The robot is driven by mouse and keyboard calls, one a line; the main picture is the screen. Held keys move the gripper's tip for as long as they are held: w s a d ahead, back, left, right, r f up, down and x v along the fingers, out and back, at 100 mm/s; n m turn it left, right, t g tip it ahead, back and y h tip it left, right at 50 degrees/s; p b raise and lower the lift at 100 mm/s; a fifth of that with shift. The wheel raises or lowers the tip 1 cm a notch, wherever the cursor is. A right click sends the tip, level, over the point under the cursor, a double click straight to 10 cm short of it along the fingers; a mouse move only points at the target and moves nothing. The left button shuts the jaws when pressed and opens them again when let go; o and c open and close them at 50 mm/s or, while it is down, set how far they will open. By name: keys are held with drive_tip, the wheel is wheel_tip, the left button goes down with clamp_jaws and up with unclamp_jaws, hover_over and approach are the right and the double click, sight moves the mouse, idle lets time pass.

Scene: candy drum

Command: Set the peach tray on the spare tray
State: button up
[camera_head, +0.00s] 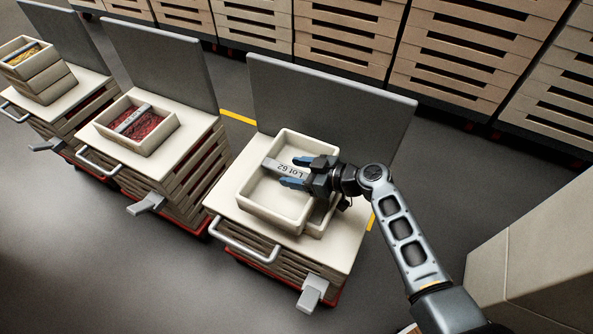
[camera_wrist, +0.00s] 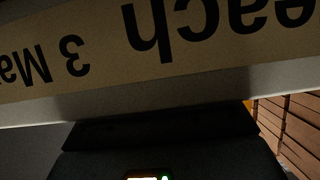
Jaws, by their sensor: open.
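In the wrist view, a tan label (camera_wrist: 190,40) fills the top, upside down, reading "each" and "3 Ma", so this looks like the peach tray. The fingers are not visible there.
The middle cart (camera_head: 185,146) holds a tray with red contents (camera_head: 162,140). The left cart (camera_head: 85,82) holds stacked trays with yellow contents (camera_head: 40,85). A grey upright panel (camera_head: 345,105) stands behind the right cart. Slatted crates (camera_head: 470,50) line the back. A pale box (camera_head: 540,245) stands at right.

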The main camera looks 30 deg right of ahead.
drive_tip(key=shift+r, duration=0.15)
drive_tip(key=v, duration=1.2)
drive_tip(key=s+a+f+m+h, duration=0.2)
drive_tip(key=s+m+h, duration=0.1)
drive_tip(key=s, duration=0.6)
drive_tip(key=s+a+f+m+h, duration=0.2)
drive_tip(key=s+m+h, duration=0.15)
drive_tip(key=s, duration=0.55)
drive_tip(key=s+a+r+t, duration=0.1)
drive_tip(key=s+r+t, duration=0.1)
drive_tip(key=s+r, duration=0.5)
drive_tip(key=s+a+r+t+h, duration=0.1)
drive_tip(key=s+r, duration=0.6)
drive_tip(key=r, duration=0.7)
drive_tip(key=shift+s+a+r+m+t, duration=0.25)
drive_tip(key=shift+s+a+m+t, duration=0.15)
drive_tip(key=shift+a+t, duration=0.1)
drive_tip(key=shift+h, duration=0.25)
